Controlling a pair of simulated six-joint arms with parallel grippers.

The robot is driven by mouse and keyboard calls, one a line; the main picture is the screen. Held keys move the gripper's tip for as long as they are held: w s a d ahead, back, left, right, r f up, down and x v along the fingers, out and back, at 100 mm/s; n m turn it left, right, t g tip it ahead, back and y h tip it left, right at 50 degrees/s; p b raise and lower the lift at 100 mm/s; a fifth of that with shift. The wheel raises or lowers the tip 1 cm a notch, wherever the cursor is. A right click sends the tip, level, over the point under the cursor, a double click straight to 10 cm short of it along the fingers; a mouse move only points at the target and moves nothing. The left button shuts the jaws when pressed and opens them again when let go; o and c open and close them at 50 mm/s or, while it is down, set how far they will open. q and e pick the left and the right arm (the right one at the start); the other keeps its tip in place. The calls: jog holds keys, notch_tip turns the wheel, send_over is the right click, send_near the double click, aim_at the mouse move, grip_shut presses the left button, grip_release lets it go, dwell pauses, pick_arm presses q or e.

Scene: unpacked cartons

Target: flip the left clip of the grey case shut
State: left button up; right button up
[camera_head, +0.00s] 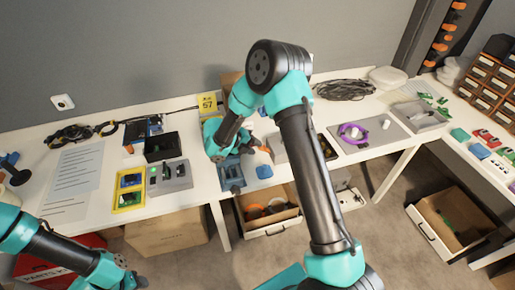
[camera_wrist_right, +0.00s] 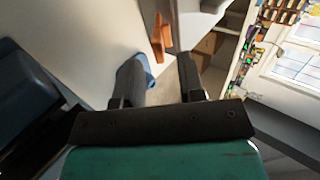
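My right gripper (camera_wrist_right: 160,82) is open and empty in the right wrist view, with a clear gap between its dark fingers. In the head view its hand (camera_head: 238,150) is low over the table's front edge, beside a blue-grey box (camera_head: 232,176). A grey piece (camera_head: 276,149) stands to its right, partly hidden by my arm. I cannot tell for certain which is the grey case, and no clip can be made out. My left gripper (camera_head: 128,278) is at the bottom left, away from the table items; its fingers are too unclear to read.
An orange piece (camera_wrist_right: 161,36) and a blue block (camera_wrist_right: 147,70) lie near the right fingers. A black bin (camera_head: 161,147) and a yellow-framed item (camera_head: 130,188) stand to the left.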

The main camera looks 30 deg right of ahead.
aim_at(264, 148)
jog(key=shift+x, duration=1.1)
grip_shut()
